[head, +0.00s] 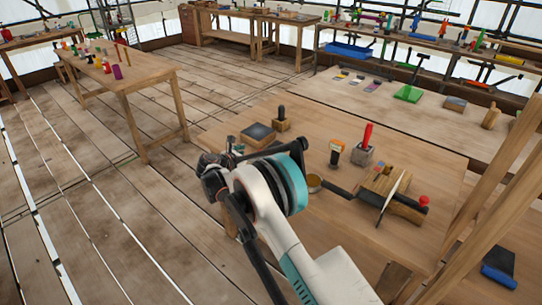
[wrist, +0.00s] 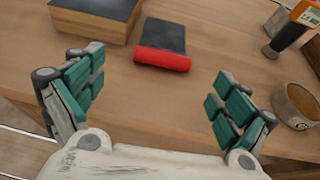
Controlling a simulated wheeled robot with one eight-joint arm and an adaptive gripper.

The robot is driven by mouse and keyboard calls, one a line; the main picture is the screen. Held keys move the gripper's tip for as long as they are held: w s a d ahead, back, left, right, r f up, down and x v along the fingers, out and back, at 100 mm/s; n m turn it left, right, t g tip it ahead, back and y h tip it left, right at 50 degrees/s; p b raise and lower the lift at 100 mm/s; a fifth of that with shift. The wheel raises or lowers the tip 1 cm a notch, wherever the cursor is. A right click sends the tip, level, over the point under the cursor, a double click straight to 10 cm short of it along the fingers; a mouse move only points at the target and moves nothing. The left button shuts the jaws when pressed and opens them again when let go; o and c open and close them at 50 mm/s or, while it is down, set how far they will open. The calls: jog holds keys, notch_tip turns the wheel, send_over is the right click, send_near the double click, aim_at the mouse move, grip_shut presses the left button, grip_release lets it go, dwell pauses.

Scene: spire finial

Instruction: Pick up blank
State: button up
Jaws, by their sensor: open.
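My gripper (wrist: 159,76) is open and empty in the wrist view, its green-padded fingers spread apart near the table's front edge. A red cylinder (wrist: 162,61) lies beyond the gap between the fingers, against a dark flat piece (wrist: 165,34). I cannot tell for sure which thing is the blank. A wooden block with a dark top (wrist: 95,17) lies beyond the left finger; a similar dark-topped block shows in the head view (head: 257,135). In the head view my gripper (head: 213,172) is at the workbench's left edge, partly hidden by my arm.
A round tin (wrist: 297,106) stands right of the right finger, with an orange-topped tool (wrist: 294,28) behind it. Floor is clear on the left.

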aim_at(267, 152)
jog(key=b+x, duration=0.1)
jog(key=x, duration=0.2)
jog(key=b+x, duration=0.1)
jog(key=x, duration=0.3)
jog(key=shift+d, duration=0.35)
jog(key=c, duration=1.4)
